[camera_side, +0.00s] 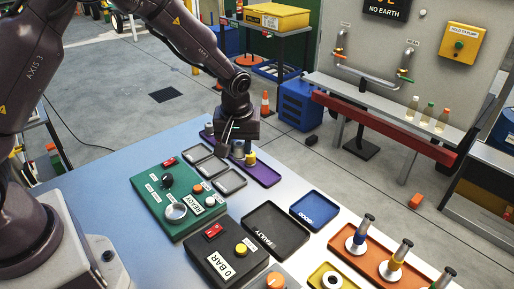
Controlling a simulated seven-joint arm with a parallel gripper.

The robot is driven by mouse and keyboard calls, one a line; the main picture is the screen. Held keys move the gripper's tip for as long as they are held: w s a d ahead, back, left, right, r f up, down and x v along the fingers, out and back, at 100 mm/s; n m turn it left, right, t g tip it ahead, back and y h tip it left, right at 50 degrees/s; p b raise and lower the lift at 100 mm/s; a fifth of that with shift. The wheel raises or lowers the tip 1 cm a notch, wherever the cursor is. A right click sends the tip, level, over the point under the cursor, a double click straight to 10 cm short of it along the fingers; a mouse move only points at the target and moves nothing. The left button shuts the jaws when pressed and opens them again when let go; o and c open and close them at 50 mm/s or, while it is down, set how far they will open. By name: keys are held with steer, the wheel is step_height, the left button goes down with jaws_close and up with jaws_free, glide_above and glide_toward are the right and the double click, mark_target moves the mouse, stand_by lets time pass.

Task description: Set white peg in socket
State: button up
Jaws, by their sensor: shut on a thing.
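My gripper (236,147) is low over the purple tray (266,176) at the far end of the blue-grey table. It is shut on a small pale peg (238,150), which looks like the white peg and is mostly hidden by the gripper. A yellow peg (250,158) stands in the tray just right of it. An orange tray (374,265) at the lower right holds several dark-topped upright pieces, one with a white round base (356,245) and one with a yellow base (394,264). I cannot tell which place is the socket.
A green panel (150,187) with knobs and a metal cup (176,211) lies left of centre. Small grey trays (231,181) sit between it and the purple tray. A black tray (288,240), a blue tray (314,212) and a dark button box (213,262) lie nearer.

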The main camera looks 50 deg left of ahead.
steer(key=s+f+n, duration=0.1)
steer(key=s+n, duration=0.2)
steer(key=s, duration=0.3)
steer(key=s+a+n+g, duration=0.1)
steer(key=s+n, duration=0.3)
steer(key=s, duration=0.1)
steer(key=s+a+f+n, duration=0.1)
steer(key=s+n, duration=0.2)
steer(key=s, duration=0.3)
steer(key=shift+s+f+n+g+y, duration=0.3)
steer(key=shift+s, duration=0.05)
steer(key=shift+f+n, duration=0.1)
steer(key=shift+n, duration=0.5)
steer(key=shift+w+f, duration=0.1)
steer(key=shift+f, duration=2)
steer(key=shift+f, duration=0.75)
